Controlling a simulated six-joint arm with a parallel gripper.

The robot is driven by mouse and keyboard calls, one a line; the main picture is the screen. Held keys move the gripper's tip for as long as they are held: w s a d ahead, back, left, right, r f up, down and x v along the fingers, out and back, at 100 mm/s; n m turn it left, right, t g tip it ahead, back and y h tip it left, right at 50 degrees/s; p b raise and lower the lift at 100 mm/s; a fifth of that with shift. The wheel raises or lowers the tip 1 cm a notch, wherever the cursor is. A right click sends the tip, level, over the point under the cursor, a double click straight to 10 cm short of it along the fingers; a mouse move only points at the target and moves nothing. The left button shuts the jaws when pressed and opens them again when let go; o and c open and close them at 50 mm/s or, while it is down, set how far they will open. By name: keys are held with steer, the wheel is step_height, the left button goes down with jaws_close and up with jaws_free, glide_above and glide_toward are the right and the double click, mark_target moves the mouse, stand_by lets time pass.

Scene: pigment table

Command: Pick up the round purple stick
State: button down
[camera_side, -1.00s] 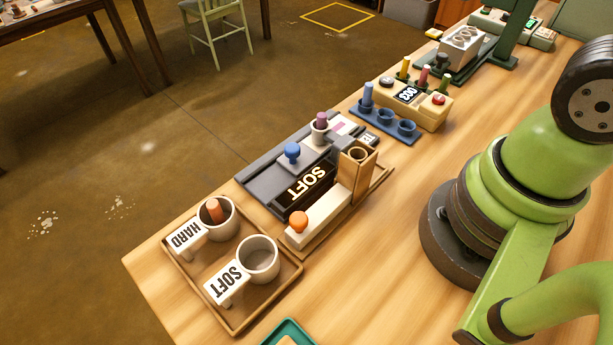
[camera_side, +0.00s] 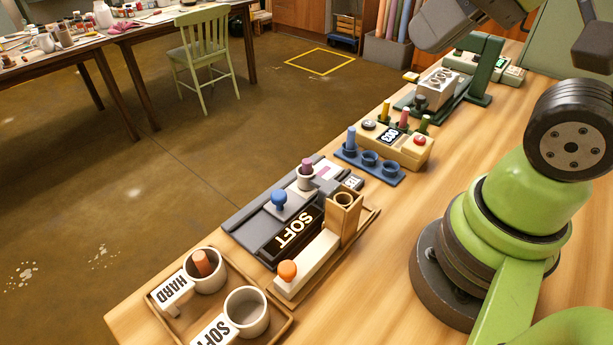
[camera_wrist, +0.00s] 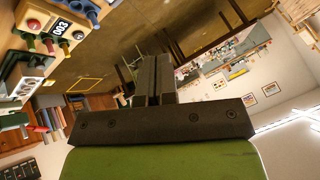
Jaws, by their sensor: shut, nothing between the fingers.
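The wrist view does not clearly show the purple stick. The fingertips cannot be made out in the side view.
A tray (camera_side: 291,322) holds a HARD cup (camera_side: 214,279) with a reddish stick and an empty SOFT cup (camera_side: 258,314). A wooden holder (camera_side: 343,222) stands right beside the tester. A blue rack (camera_side: 388,176) and a cream box (camera_side: 411,151) stand behind.

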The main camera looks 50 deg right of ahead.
stand_by(0.4)
steer(key=c, duration=1)
jaws_free()
steer(key=n+g+h, duration=0.2)
steer(key=n+g, duration=0.5)
glide_above(307, 160)
steer(key=f, duration=1.8)
steer(key=shift+w+d+f, duration=0.1)
steer(key=shift+w+f, duration=0.15)
steer(key=shift+w, duration=0.1)
steer(key=shift+s+f, duration=0.2)
steer(key=shift+f, duration=1.2)
steer(key=shift+s+f, duration=0.15)
steer(key=shift+f, duration=1.25)
